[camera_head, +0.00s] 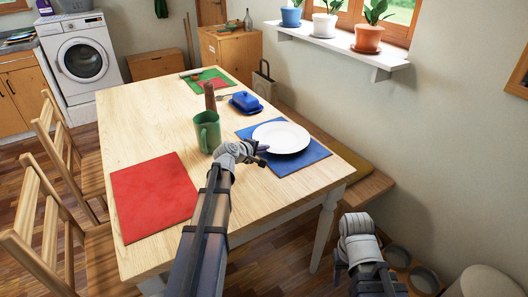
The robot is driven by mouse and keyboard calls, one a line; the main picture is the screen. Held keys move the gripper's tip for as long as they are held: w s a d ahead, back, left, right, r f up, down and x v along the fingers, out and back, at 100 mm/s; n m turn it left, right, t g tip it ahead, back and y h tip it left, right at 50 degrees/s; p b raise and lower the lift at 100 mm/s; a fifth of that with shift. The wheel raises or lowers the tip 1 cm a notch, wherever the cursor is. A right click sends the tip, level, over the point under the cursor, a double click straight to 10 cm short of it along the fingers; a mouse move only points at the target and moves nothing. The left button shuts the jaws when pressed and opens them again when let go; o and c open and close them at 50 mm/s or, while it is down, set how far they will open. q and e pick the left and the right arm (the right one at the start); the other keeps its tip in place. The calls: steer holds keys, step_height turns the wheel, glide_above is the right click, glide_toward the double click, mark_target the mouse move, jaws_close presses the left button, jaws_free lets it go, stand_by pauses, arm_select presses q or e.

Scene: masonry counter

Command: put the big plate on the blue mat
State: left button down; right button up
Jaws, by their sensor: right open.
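The big white plate (281,137) is over the blue mat (306,164) on the right side of the table and appears to lie flat on it. My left gripper (262,155) is at the plate's near left rim, over the mat's left edge. Its fingers are small and dark, and I cannot tell whether they are open or shut, or whether they touch the rim. My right gripper (339,264) is low at the front, off the table's right corner, open and away from the plate; it is mostly hidden by its own wrist.
A green mug (207,132), a brown pepper mill (210,97) and a blue butter dish (245,102) stand left of and behind the mat. A red mat (153,195) is bare at the front left. A bench (370,183) runs along the right wall.

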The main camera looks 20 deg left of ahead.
arm_select(q)
steer(key=c, duration=1.5)
jaws_free()
steer(key=shift+f, duration=0.1)
steer(key=shift+o, duration=0.9)
steer(key=shift+r, duration=0.25)
steer(key=p+v, duration=0.5)
steer(key=v, duration=0.5)
steer(key=shift+s+r, duration=0.1)
steer(key=shift+s, duration=0.15)
steer(key=shift+s+a+r+p, duration=0.25)
steer(key=shift+s+p, duration=0.05)
steer(key=shift+s, duration=0.3)
